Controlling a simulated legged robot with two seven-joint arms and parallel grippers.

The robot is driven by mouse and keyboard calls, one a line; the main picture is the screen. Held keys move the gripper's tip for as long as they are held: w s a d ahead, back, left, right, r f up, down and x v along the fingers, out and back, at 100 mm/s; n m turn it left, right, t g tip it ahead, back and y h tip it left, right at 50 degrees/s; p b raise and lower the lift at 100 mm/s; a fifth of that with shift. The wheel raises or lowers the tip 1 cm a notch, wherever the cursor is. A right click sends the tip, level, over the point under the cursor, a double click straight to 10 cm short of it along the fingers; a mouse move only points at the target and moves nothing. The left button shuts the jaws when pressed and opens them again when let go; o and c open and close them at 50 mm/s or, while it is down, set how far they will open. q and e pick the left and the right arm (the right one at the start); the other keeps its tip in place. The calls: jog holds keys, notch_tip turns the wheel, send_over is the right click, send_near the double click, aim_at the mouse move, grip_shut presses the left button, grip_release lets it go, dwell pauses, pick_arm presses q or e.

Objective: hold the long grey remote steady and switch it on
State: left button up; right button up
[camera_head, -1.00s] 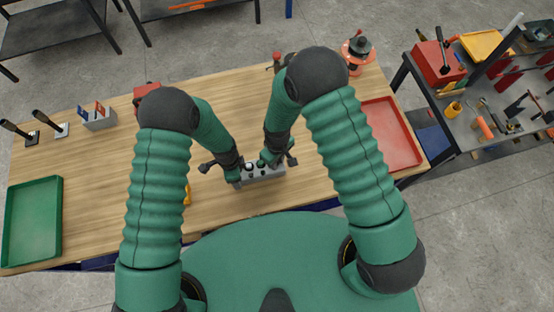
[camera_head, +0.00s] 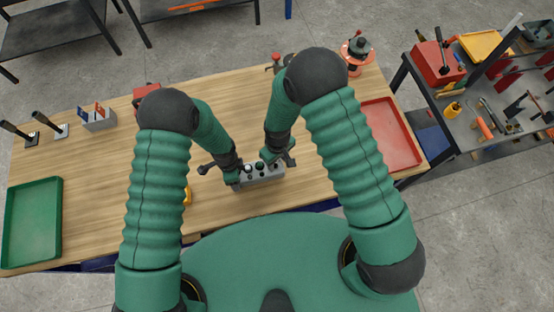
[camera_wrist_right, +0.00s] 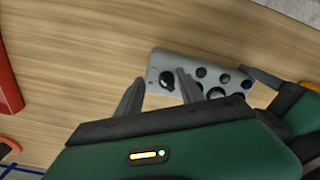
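The long grey remote (camera_head: 262,175) lies on the wooden bench in front of me, with several round buttons along its top. In the right wrist view, the remote (camera_wrist_right: 213,75) shows a black knob at one end and smaller dark, green and blue buttons. My right gripper (camera_head: 272,157) is over the remote's right part. In the right wrist view, its two fingers (camera_wrist_right: 160,77) are apart near the black knob, with nothing visibly clamped. My left gripper (camera_head: 231,176) is at the remote's left end. One dark left finger shows beside that end; the other is hidden, so its grip is unclear.
A green tray (camera_head: 60,225) lies at the bench's left and a red tray (camera_head: 420,160) at its right. A yellow object (camera_head: 187,195) is partly behind my left arm. A small holder (camera_head: 100,122) and black-handled levers stand at far left. Bench between them is mostly bare.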

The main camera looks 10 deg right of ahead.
pick_arm(q)
jog(key=shift+w+d, duration=0.1)
jog(key=shift+d, duration=0.05)
pick_arm(e)
notch_tip(320, 180, up, 12)
dwell(0.3)
jog(key=shift+w, duration=0.15)
pick_arm(q)
jog(key=o, duration=2)
jog(key=shift+c, duration=0.2)
